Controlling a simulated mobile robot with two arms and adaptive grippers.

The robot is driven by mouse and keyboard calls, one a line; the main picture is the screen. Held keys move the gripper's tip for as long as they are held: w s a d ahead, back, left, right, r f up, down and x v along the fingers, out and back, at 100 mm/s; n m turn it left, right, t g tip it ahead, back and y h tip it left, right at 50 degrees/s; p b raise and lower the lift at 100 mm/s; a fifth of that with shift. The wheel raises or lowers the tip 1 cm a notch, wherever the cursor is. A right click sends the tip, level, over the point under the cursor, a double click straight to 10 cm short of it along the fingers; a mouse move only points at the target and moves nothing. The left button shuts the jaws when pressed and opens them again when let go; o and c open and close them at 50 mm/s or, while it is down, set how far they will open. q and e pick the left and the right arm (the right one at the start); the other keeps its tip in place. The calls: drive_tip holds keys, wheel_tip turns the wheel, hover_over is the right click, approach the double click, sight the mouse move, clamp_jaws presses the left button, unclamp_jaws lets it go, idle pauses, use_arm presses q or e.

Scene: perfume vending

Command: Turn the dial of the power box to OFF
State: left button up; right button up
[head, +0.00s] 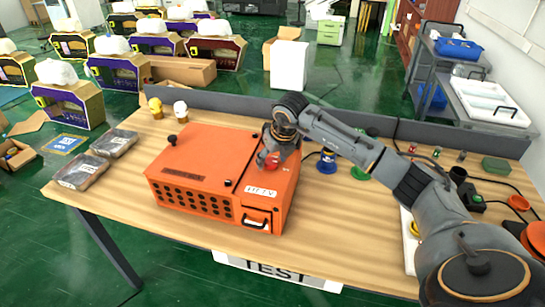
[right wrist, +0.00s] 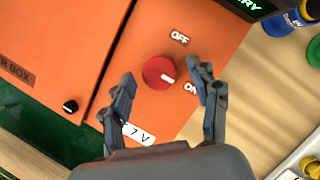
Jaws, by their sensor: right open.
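The orange power box (head: 205,165) stands on the wooden table. Its red dial (right wrist: 158,72) is on the right part of its top, with a white mark pointing roughly toward the ON label (right wrist: 190,88). The OFF label (right wrist: 180,38) lies above the dial in the right wrist view. My right gripper (right wrist: 162,74) is open, its fingers on either side of the dial with gaps on both sides; it appears over the box in the head view (head: 276,152). I cannot tell whether the fingertips are at dial height. My left gripper is out of view.
A black knob (right wrist: 70,106) and a handle (head: 257,219) stick out from the box. Blue (head: 326,161) and green (head: 357,172) items stand right of it. Wrapped packs (head: 82,172) lie at the table's left end. The front left table area is clear.

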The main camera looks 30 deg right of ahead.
drive_tip(key=c, duration=1.2)
drive_tip(key=shift+o, duration=0.2)
